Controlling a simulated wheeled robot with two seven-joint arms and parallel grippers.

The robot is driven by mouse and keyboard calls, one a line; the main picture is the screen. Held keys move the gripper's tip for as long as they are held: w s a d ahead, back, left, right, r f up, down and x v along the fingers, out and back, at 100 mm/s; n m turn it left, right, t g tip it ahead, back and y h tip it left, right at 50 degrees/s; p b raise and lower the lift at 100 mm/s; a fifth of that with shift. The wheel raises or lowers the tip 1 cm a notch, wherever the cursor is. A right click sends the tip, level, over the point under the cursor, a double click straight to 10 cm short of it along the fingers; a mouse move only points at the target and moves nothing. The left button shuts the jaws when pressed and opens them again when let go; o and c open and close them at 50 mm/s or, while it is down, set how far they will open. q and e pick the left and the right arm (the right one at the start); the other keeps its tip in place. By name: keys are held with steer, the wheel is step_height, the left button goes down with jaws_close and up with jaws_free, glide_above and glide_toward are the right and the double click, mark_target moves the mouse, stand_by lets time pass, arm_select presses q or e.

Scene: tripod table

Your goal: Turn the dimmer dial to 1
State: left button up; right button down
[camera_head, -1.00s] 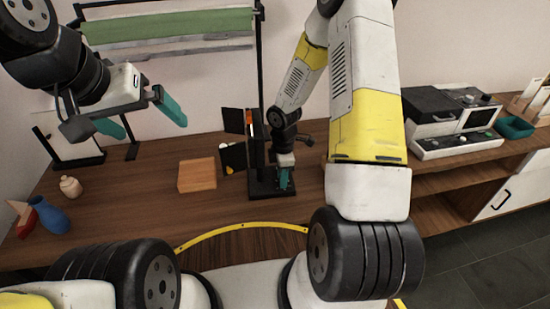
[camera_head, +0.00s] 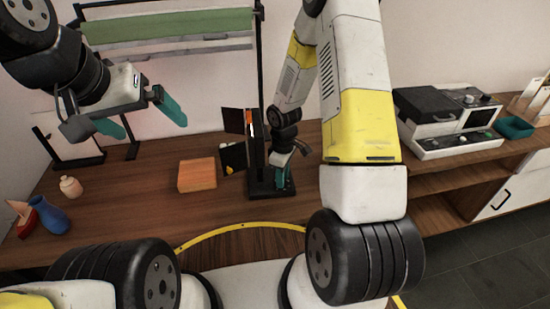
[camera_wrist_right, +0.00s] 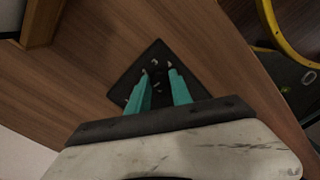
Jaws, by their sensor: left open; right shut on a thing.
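The dimmer's black square base plate (camera_head: 258,188) lies on the wooden table at the foot of a black pole. In the right wrist view the plate (camera_wrist_right: 128,84) has small pale marks around my fingertips. My right gripper (camera_head: 284,178) reaches down to the plate. Its teal fingers (camera_wrist_right: 161,80) are shut on the dial, which they mostly hide. I cannot read which number the dial points to. My left gripper (camera_head: 146,114) is open and empty, raised above the left of the table.
A lamp with black flaps (camera_head: 233,157) stands beside the pole. An orange wooden block (camera_head: 197,175) is left of it. A blue vase (camera_head: 51,216) and a small beige jar (camera_head: 70,186) stand far left.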

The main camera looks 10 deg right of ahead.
stand_by(0.4)
steer(key=c, duration=1.1)
jaws_free()
steer(key=shift+c, duration=0.2)
steer(key=shift+r, duration=3.9)
